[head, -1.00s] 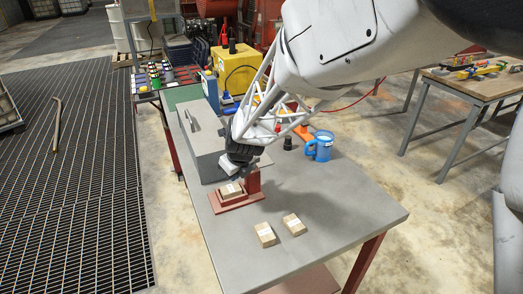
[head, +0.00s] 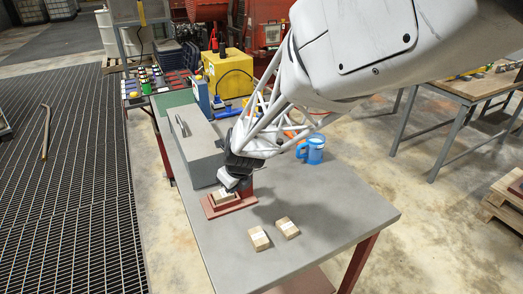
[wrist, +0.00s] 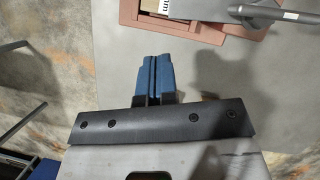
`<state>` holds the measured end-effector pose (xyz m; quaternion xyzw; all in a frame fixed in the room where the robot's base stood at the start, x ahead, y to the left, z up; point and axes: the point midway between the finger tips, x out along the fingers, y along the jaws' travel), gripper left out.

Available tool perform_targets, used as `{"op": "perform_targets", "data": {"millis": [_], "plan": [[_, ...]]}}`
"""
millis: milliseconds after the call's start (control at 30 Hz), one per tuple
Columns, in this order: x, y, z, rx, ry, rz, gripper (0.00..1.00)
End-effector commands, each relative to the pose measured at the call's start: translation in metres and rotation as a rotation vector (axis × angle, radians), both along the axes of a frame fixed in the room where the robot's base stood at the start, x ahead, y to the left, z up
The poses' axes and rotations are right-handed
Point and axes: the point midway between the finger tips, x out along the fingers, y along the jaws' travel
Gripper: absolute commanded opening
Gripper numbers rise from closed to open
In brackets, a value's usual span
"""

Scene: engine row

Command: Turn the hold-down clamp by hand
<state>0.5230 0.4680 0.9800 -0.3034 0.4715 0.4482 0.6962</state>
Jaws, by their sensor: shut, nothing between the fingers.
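The hold-down clamp's grey bar (wrist: 270,14) shows at the top right of the wrist view, over a red-brown fixture (wrist: 215,33). A tan block with a white label (wrist: 163,8) lies in that fixture, partly under the clamp. In the head view the fixture (head: 211,211) sits on the grey table with the block (head: 222,198) in it; my gripper hides much of the clamp. My gripper (wrist: 157,60) has its blue fingers together and empty. In the wrist view the fingertips appear beside the fixture, apart from the clamp bar. The gripper (head: 230,186) is close to the fixture in the head view.
Two tan blocks (head: 258,238) (head: 287,227) lie on the table (head: 340,215) near its front. A grey box (head: 195,145) stands behind the fixture at left. The right front of the table is clear.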

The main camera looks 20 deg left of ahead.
Motion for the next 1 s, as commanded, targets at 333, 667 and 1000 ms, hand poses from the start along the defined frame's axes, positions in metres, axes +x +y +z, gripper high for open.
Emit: {"op": "perform_targets", "data": {"millis": [333, 667, 1000], "plan": [[-0.013, -0.018, 0.058, 0.002, -0.003, 0.0, 0.0], [-0.021, -0.028, 0.089, 0.001, -0.001, 0.0, 0.0], [-0.022, -0.029, 0.093, 0.0, -0.001, 0.0, 0.0]]}}
